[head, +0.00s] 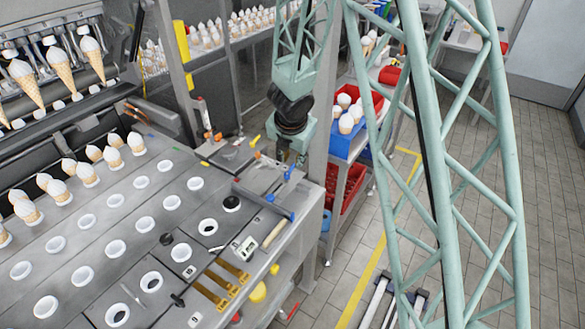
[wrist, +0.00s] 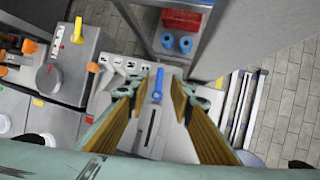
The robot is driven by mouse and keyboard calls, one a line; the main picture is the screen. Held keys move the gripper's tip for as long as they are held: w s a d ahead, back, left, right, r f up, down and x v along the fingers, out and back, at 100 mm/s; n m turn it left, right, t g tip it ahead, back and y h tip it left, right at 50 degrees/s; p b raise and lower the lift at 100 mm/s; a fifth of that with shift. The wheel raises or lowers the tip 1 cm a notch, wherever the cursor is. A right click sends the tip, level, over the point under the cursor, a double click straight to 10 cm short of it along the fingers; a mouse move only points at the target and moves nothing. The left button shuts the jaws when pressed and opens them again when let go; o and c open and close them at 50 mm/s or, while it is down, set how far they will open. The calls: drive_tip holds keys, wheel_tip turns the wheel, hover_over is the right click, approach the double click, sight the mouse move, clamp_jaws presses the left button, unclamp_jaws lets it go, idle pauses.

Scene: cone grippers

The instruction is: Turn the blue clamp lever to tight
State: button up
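The blue clamp lever (wrist: 157,84) shows in the wrist view, pointing up the picture on a light grey plate with a dark slot below it. It lies between my fingers in the picture, with a gap on each side. My gripper (wrist: 163,82) is open, its wood-coloured finger pads apart and apparently empty. In the head view the blue lever (head: 290,173) is at the far right corner of the metal bench, and my gripper (head: 290,152) is just above or beside it. Small dark marks on the plate are too small to read.
A yellow lever (wrist: 78,31) and a round grey knob with a red mark (wrist: 47,78) sit left of the plate. Orange parts (wrist: 28,46) lie farther left. A grey post (wrist: 232,35) stands close on the right. The bench (head: 230,262) holds tools and white rings.

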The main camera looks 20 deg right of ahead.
sight(293, 166)
drive_tip(key=shift+b+x, duration=0.9)
drive_tip(key=shift+x, duration=1.8)
clamp_jaws()
